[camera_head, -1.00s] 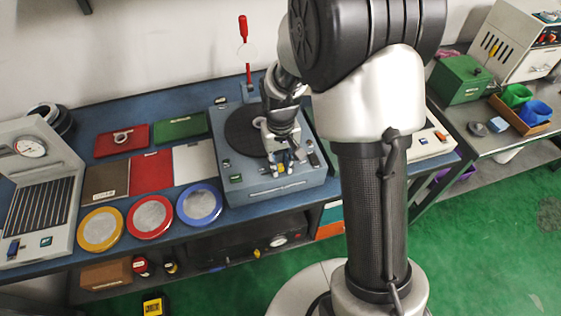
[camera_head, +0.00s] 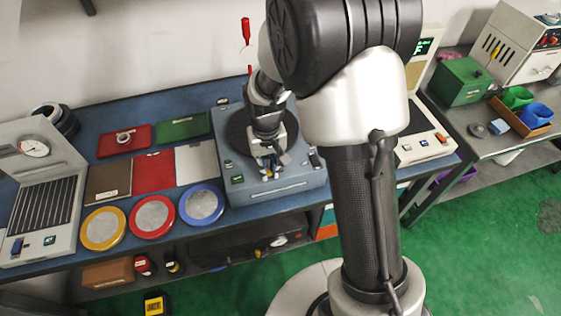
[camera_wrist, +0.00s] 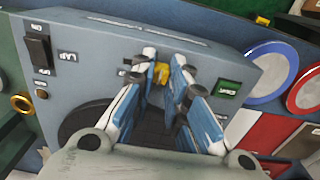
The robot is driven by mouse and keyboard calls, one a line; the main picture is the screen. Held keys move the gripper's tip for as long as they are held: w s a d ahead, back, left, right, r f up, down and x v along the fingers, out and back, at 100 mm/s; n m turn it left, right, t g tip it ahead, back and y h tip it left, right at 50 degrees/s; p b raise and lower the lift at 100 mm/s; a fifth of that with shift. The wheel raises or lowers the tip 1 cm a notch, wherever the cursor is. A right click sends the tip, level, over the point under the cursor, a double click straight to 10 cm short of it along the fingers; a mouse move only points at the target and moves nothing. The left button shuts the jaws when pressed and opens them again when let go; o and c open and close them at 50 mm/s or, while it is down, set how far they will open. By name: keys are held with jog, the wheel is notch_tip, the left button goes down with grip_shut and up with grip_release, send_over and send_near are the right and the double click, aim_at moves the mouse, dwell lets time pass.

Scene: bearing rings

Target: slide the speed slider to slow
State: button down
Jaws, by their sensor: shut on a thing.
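The yellow slider knob (camera_wrist: 161,72) shows between my fingertips in the wrist view, on the grey-blue panel of the turntable machine (camera_wrist: 85,65). My gripper (camera_wrist: 164,64) is shut on this knob, with one blue-and-white finger on each side. In the head view my gripper (camera_head: 268,168) is at the front edge of the machine (camera_head: 300,185). The fingers hide much of the slider track. The small labels beside it are too blurred to read surely.
A black rocker switch (camera_wrist: 38,50) and a brass ring (camera_wrist: 22,103) are at the wrist view's left. The dark turntable (camera_head: 236,130) lies behind my gripper. Blue (camera_head: 184,207), red (camera_head: 130,220) and yellow (camera_head: 84,232) ringed discs lie to the left on the bench.

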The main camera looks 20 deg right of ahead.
jog(key=shift+a, duration=0.85)
jog(key=c, duration=1.6)
grip_release()
jog(key=shift+o, duration=0.2)
notch_tip(320, 180, up, 12)
jog(key=shift+r, duration=0.15)
